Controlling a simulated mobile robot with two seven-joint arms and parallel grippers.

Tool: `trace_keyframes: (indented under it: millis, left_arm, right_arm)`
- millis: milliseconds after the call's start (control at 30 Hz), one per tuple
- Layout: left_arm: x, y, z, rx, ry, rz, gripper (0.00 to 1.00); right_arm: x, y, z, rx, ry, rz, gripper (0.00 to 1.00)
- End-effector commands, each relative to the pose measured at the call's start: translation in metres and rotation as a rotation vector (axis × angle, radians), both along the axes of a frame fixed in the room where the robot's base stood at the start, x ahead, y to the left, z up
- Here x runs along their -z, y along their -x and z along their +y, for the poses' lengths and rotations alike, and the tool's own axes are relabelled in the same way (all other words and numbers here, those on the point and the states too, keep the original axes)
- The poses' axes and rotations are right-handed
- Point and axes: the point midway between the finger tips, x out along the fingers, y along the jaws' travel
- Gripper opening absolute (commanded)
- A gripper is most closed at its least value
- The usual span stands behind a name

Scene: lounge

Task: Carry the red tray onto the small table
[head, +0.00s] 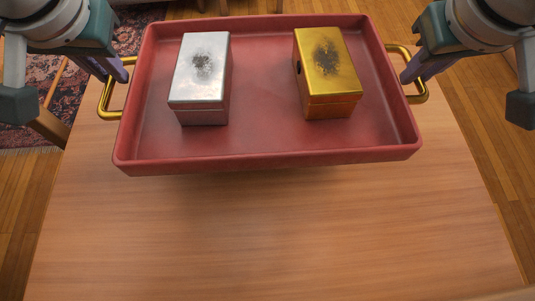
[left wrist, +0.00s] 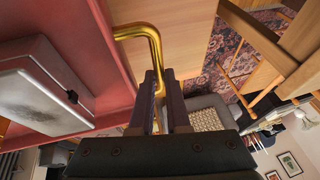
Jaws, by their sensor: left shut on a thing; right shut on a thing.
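The red tray (head: 265,145) has a gold handle at each side and is level over a light wooden table (head: 270,235). A shadow shows below its near edge; I cannot tell for sure whether it touches the top. A silver box (head: 200,85) and a gold box (head: 327,80) stand on the tray, left and right. My left gripper (head: 125,72) is shut on the left handle; the left wrist view shows its fingers (left wrist: 160,85) around the gold bar (left wrist: 150,38). My right gripper (head: 408,76) is shut on the right handle.
The front half of the table is bare. A patterned rug (head: 40,70) lies on the wooden floor (head: 480,160) at the left. The left wrist view also shows a grey seat with a patterned cushion (left wrist: 206,120) and a wooden frame (left wrist: 258,40).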

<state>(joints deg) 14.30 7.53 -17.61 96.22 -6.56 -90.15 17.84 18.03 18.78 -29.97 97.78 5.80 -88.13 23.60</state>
Motion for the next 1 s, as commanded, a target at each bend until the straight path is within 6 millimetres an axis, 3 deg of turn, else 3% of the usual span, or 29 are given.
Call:
trace_keyframes:
  millis: [433, 1000]
  left_arm:
    - [0.003, -0.001, 0.000, -0.001, -0.001, -0.003, 0.00]
    - [0.040, -0.001, 0.000, -0.001, -0.001, -0.003, 0.00]
  right_arm:
    - [0.003, -0.001, 0.000, 0.001, 0.000, -0.003, 0.00]
    - [0.040, -0.001, 0.000, 0.001, 0.000, -0.003, 0.00]
